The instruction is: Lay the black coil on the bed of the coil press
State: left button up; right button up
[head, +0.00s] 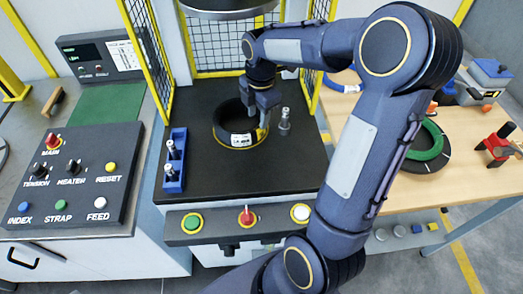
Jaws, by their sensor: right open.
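The black coil (232,120) lies flat on the dark bed (212,180) of the coil press, with a white label on its near side. A yellow ring mark shows around its near edge. My right gripper (263,113) points down at the coil's right side. It is open, with its fingers at the coil's rim; I cannot tell whether they touch it. The press head (228,5) is above, at the top edge of the view. My left gripper is not in view.
A blue holder (175,160) with metal pins stands left of the coil, and a metal post (284,122) right of it. Yellow-framed mesh guards flank the bed. A green coil (426,142) lies on the wooden table (440,190) at right. A control panel (75,175) is at left.

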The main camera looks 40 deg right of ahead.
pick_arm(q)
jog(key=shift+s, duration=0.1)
pick_arm(e)
jog(key=s+a+r+m+t+y, duration=0.1)
jog(key=s+a+r+m+t, duration=0.1)
jog(key=s+a+m, duration=0.4)
jog(key=s+a+r+m+t+y, duration=0.2)
jog(key=s+a+m, duration=0.4)
jog(key=s+m, duration=0.7)
jog(key=shift+s+a+m+t, duration=0.2)
jog(key=shift+a+m+t, duration=0.2)
jog(key=shift+t, duration=0.1)
